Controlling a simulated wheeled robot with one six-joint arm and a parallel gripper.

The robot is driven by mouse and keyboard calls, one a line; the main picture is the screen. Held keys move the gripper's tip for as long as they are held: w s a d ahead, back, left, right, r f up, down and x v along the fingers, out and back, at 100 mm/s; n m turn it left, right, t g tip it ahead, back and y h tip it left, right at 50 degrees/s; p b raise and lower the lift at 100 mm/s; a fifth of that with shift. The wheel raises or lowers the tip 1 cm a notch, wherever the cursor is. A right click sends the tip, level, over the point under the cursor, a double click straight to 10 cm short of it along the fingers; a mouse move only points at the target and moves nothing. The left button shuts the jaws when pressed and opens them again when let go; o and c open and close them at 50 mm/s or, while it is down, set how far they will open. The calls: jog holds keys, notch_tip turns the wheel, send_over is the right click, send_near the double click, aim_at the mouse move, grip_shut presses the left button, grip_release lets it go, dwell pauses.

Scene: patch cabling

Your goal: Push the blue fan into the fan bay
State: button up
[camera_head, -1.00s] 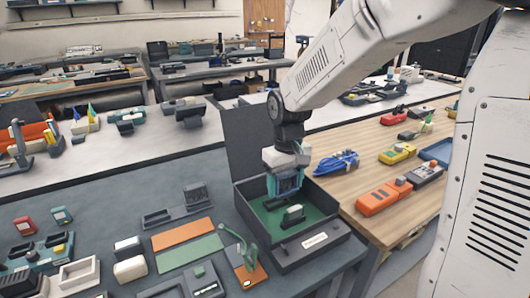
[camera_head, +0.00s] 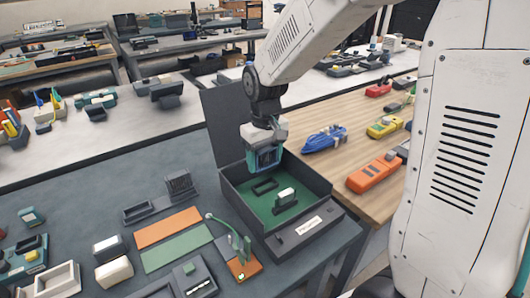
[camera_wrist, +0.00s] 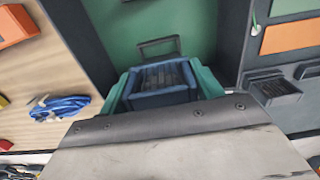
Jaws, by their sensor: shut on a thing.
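The blue fan (camera_head: 268,157) is a square, dark-blue block. My gripper (camera_head: 264,161) is shut on it and holds it above the back part of the open dark case. In the wrist view the fan (camera_wrist: 161,86) sits between the teal fingers, its slatted face visible. The fan bay appears to be the dark rectangular frame (camera_head: 265,186) on the case's green floor. In the wrist view this frame (camera_wrist: 158,47) lies just beyond the fan, and the fan is apart from it. The fan's lower side is partly hidden by the fingers.
The case (camera_head: 310,222) has raised walls and an upright lid (camera_head: 224,122) behind. A small white-topped part (camera_head: 285,197) stands inside. A green cable piece (camera_head: 238,240) and orange and green plates lie left of the case. A blue cable coil (camera_head: 325,139) lies right.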

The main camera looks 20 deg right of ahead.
aim_at(266, 171)
jog(key=shift+f, duration=2.05)
jog(key=shift+f, duration=1.25)
jog(key=shift+r, duration=0.1)
jog(key=shift+r, duration=0.85)
jog(key=shift+f, duration=0.9)
dwell(0.6)
jog(key=o, duration=1.1)
